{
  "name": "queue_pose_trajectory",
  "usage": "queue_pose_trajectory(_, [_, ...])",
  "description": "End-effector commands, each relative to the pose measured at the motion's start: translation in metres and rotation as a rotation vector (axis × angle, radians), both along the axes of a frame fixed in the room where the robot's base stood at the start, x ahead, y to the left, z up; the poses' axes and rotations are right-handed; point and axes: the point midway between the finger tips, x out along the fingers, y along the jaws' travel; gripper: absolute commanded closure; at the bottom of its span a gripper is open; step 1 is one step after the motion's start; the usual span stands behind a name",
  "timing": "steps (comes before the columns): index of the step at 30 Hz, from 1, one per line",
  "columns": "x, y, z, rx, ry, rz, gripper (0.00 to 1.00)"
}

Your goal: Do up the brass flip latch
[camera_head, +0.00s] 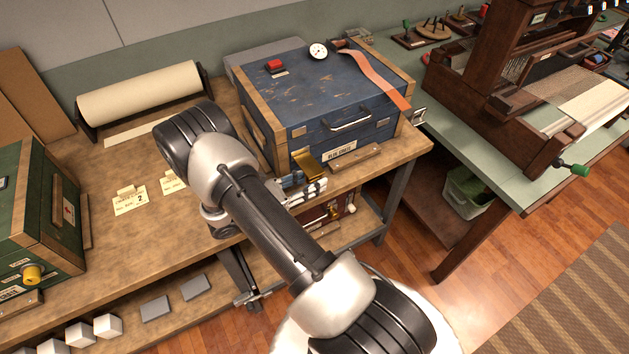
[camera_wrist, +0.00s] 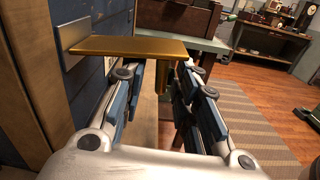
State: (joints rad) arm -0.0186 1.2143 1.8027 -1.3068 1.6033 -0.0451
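The brass flip latch (camera_head: 309,162) is on the front of the blue chest (camera_head: 340,98), near its left corner. My gripper (camera_head: 303,190) is just in front of the chest, below the latch. In the wrist view my gripper (camera_wrist: 165,88) is open, its fingers apart and the tab seen between them. I cannot tell whether a finger touches the latch.
The chest stands on a wooden bench (camera_head: 110,235) with a front handle and a label block (camera_head: 356,158) beside the latch. A green chest (camera_head: 45,215) is at left. A loom (camera_head: 525,85) on a green table is at right. Bench space left of my arm is mostly clear.

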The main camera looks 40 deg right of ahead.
Motion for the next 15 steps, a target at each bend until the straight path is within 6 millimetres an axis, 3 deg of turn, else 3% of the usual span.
queue_pose_trajectory(11, [-0.0019,-0.0073,0.0002,0.000,0.000,0.001,0.72])
queue_pose_trajectory(15, [-0.0018,-0.0072,0.0002,0.000,0.000,0.001,0.80])
